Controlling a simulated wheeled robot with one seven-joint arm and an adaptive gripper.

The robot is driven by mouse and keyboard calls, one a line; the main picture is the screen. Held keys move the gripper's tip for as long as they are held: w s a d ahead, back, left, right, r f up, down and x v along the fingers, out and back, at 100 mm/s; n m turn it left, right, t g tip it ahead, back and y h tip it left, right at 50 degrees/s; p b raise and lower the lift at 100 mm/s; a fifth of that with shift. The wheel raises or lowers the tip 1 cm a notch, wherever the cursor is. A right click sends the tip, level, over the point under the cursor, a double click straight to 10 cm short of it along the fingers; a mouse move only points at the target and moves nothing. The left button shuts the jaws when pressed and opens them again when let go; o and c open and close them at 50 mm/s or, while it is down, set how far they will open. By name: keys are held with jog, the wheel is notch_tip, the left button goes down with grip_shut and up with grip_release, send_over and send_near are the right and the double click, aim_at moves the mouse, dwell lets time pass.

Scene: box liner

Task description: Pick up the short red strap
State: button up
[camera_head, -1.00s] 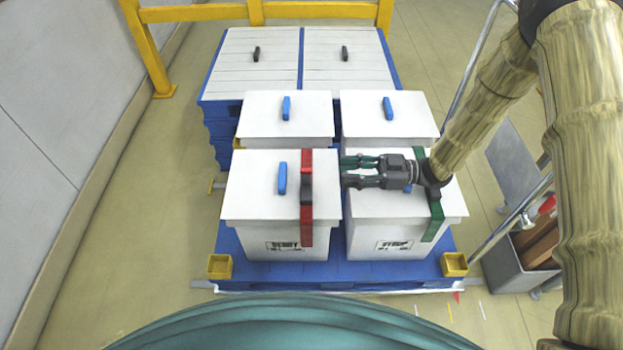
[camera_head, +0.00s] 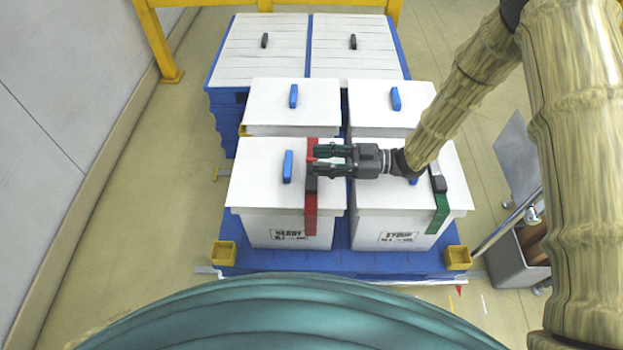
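The short red strap (camera_head: 310,213), with a black buckle, lies over the right part of the front-left white box's lid (camera_head: 256,165) and hangs down its front. My gripper (camera_head: 315,160) comes in from the right and points left, with its fingertips over the upper part of the strap. Its two fingers are apart with a gap between them. The fingers hide part of the strap and buckle, and I cannot tell whether they touch it. A green strap (camera_head: 442,212) with a dark buckle lies over the front-right box (camera_head: 403,222).
The boxes stand on a blue pallet (camera_head: 345,262) with yellow corner pieces (camera_head: 223,253). Two more white boxes (camera_head: 292,103) stand behind. Further back are white lids (camera_head: 257,60) on blue crates. A yellow rail (camera_head: 154,45) stands behind, and a grey bin (camera_head: 522,263) at right.

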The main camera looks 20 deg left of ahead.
jog(key=shift+x, duration=1.15)
grip_shut()
